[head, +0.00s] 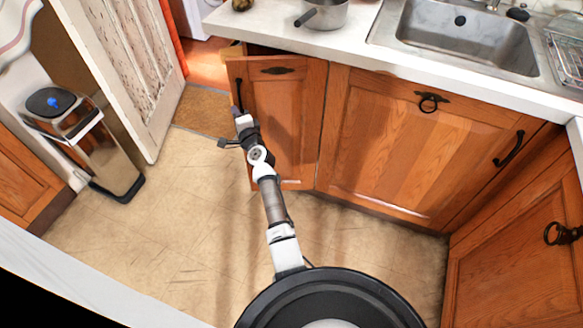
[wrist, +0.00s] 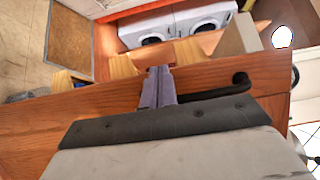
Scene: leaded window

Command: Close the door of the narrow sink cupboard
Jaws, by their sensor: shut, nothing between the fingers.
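The narrow sink cupboard door (head: 285,125) is orange-brown wood and stands left of the wide sink front in the head view. It looks partly open: its left edge stands out from the cupboard, with a dark gap behind its top. Its black bar handle (head: 239,94) is near the left edge. My gripper (head: 238,112) is at that left edge, just below the handle. In the wrist view my gripper (wrist: 158,72) is shut and empty, its fingertips over the wooden door (wrist: 85,115), beside the black handle (wrist: 218,91). Contact cannot be told.
The worktop (head: 340,45) holds a saucepan (head: 324,14) and the steel sink (head: 465,38). A pedal bin (head: 95,140) and a worn white door (head: 125,65) stand to the left. The tiled floor (head: 165,225) between is clear.

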